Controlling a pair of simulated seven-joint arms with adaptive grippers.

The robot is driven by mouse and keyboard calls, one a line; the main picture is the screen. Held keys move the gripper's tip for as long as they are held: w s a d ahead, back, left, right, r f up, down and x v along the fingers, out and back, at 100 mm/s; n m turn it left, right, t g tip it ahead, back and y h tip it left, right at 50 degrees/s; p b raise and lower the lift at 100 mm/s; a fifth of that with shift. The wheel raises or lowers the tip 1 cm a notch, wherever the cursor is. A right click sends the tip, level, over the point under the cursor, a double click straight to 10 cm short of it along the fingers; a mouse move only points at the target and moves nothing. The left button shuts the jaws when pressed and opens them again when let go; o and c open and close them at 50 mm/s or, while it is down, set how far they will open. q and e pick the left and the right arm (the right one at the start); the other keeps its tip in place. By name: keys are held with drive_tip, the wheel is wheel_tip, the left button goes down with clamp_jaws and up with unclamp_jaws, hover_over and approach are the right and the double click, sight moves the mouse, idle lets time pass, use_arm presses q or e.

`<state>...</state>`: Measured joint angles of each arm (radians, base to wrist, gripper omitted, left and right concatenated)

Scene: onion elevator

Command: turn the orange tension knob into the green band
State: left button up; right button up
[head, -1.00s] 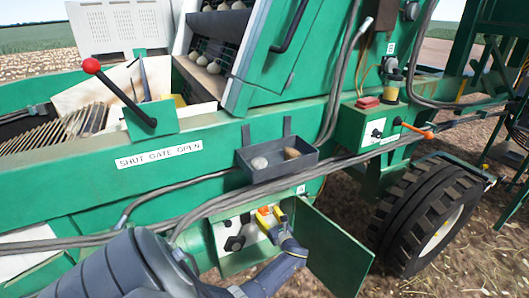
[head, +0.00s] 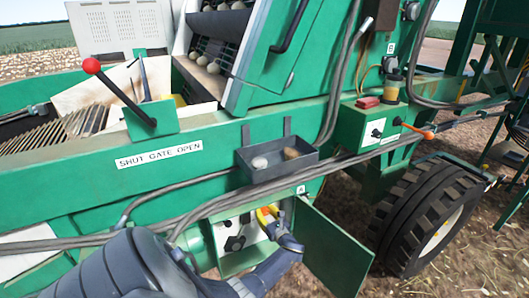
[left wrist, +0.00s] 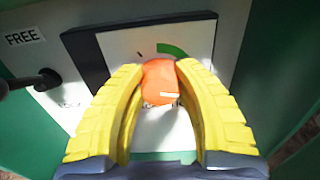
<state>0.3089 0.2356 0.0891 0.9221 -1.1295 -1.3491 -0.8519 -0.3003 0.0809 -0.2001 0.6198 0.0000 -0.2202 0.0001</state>
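The orange tension knob (left wrist: 160,84) sits on a white dial plate in the left wrist view, with a white line on its lower face. The green band (left wrist: 174,49) is an arc above and right of the knob, and a short dark tick stands to the arc's left. My left gripper (left wrist: 162,70) has its yellow fingers on both sides of the knob, with the tips against it. In the head view my left gripper (head: 267,214) is at the open control box (head: 236,262), and its fingers largely cover the knob. My right gripper is not in view.
The box's green door (head: 336,250) hangs open right of my gripper. A dark lever (left wrist: 38,82) by the FREE label is left of the dial. Hoses (head: 215,204) and a grey tray (head: 277,168) are above the box. A tyre (head: 425,215) stands at right.

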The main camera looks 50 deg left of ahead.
use_arm(q)
clamp_jaws()
drive_tip(key=shift+n, duration=0.3)
drive_tip(key=n, duration=0.3)
drive_tip(key=shift+a+r+n, duration=0.1)
drive_tip(key=shift+n, duration=0.3)
drive_tip(key=n, duration=0.3)
drive_tip(key=shift+s+n, duration=0.1)
drive_tip(key=shift+n, duration=0.2)
drive_tip(key=n, duration=0.6)
drive_tip(key=shift+s+n, duration=0.1)
drive_tip(key=shift+n, duration=0.2)
drive_tip(key=shift+a, duration=0.1)
drive_tip(key=o, duration=0.8)
unclamp_jaws()
drive_tip(key=shift+s+f, duration=0.1)
drive_tip(key=shift+f, duration=0.1)
drive_tip(key=shift+v, duration=6.1)
